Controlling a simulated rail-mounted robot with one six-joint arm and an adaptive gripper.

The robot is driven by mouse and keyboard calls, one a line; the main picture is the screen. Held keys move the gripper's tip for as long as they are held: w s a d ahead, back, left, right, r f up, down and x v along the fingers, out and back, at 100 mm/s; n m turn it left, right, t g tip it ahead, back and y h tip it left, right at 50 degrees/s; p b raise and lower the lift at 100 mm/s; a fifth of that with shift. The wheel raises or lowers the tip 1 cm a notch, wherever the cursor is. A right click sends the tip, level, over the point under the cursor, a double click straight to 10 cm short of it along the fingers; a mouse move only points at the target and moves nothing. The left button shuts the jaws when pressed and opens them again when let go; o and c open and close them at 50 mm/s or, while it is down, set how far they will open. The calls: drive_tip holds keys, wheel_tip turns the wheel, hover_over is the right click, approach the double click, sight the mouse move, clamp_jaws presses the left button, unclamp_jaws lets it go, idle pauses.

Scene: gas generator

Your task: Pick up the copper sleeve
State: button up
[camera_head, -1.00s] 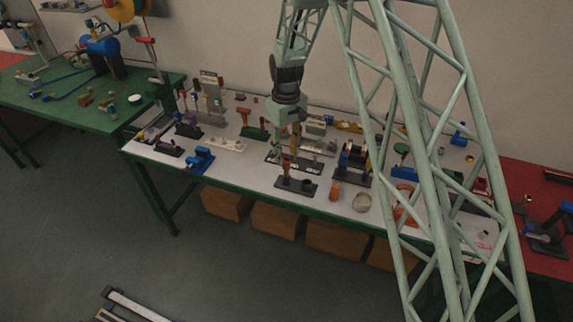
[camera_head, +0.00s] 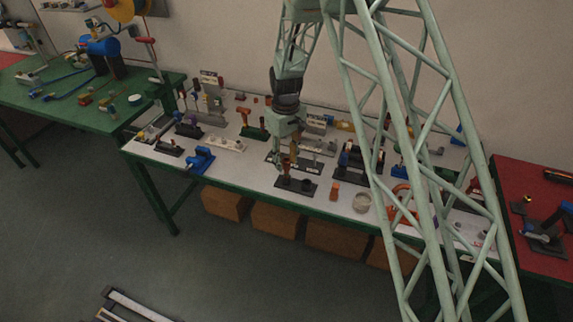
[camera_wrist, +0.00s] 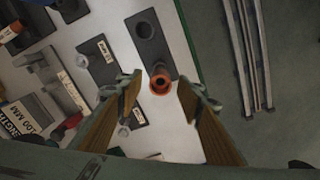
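The copper sleeve (camera_wrist: 160,82) stands at one end of a black stand (camera_wrist: 152,52) in the wrist view. I look down on its open, dark top. The black stand also shows near the bench's front edge in the head view (camera_head: 297,190). My gripper (camera_wrist: 160,85) is open, with one finger on each side of the sleeve's top and a visible gap on both sides. In the head view my gripper (camera_head: 284,160) hangs over the left end of the stand and partly hides the sleeve.
A dark round holder (camera_wrist: 145,29) rises from the stand's other end. The bench's front edge is close.

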drive_tip(key=shift+c, duration=0.7)
drive_tip(key=c, duration=0.8)
drive_tip(key=shift+r, duration=0.15)
drive_tip(key=shift+r, duration=1.65)
drive_tip(key=s+d, duration=0.1)
drive_tip(key=s, duration=0.4)
drive_tip(key=s+d+r+b, duration=0.1)
drive_tip(key=s, duration=0.4)
drive_tip(key=s+d, duration=0.2)
drive_tip(key=s, duration=0.3)
drive_tip(key=shift+s+r, duration=0.2)
drive_tip(key=shift+s, duration=0.05)
